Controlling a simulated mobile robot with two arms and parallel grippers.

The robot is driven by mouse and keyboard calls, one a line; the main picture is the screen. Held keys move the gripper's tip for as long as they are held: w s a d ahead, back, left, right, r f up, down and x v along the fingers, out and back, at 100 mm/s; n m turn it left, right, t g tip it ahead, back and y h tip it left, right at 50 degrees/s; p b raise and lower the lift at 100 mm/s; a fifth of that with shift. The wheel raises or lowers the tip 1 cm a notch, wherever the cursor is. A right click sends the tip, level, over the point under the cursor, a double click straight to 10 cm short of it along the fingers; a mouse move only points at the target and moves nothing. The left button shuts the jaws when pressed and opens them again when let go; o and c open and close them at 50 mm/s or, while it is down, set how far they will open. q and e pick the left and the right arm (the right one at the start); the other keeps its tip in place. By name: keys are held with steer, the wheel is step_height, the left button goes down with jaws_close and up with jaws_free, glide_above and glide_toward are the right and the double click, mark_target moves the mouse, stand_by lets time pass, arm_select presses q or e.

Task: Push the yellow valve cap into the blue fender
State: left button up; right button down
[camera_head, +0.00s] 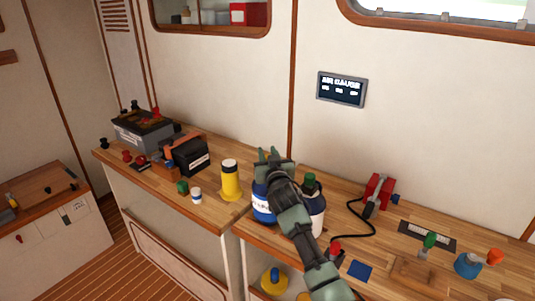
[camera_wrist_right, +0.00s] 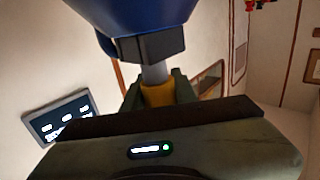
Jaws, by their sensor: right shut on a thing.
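The blue fender (camera_head: 263,205), a blue body with a white band, stands on the bench behind my right arm, which hides part of it. The right wrist view shows a large blue body (camera_wrist_right: 150,15), which looks like the fender, with a dark collar and a grey stem. The yellow valve cap (camera_wrist_right: 158,94) is at the stem's end, between the fingers of my right gripper (camera_wrist_right: 158,92). Cap and stem appear in line and touching; how deep the cap sits is hidden. In the head view my right gripper (camera_head: 269,155) is above the fender, and the cap is hidden.
A yellow cylinder (camera_head: 231,182) stands left of the fender. A dark bottle with a green cap (camera_head: 310,190) stands close on the right, partly behind my arm. A red device (camera_head: 378,190) with a black hose is farther right. Bare bench lies between the left-hand items.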

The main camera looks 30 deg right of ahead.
steer(key=shift+f+b, duration=0.5)
steer(key=shift+f, duration=0.2)
steer(key=c, duration=1)
jaws_free()
steer(key=shift+c, duration=0.2)
steer(key=shift+b+v, duration=0.65)
steer(key=shift+v, duration=3.3)
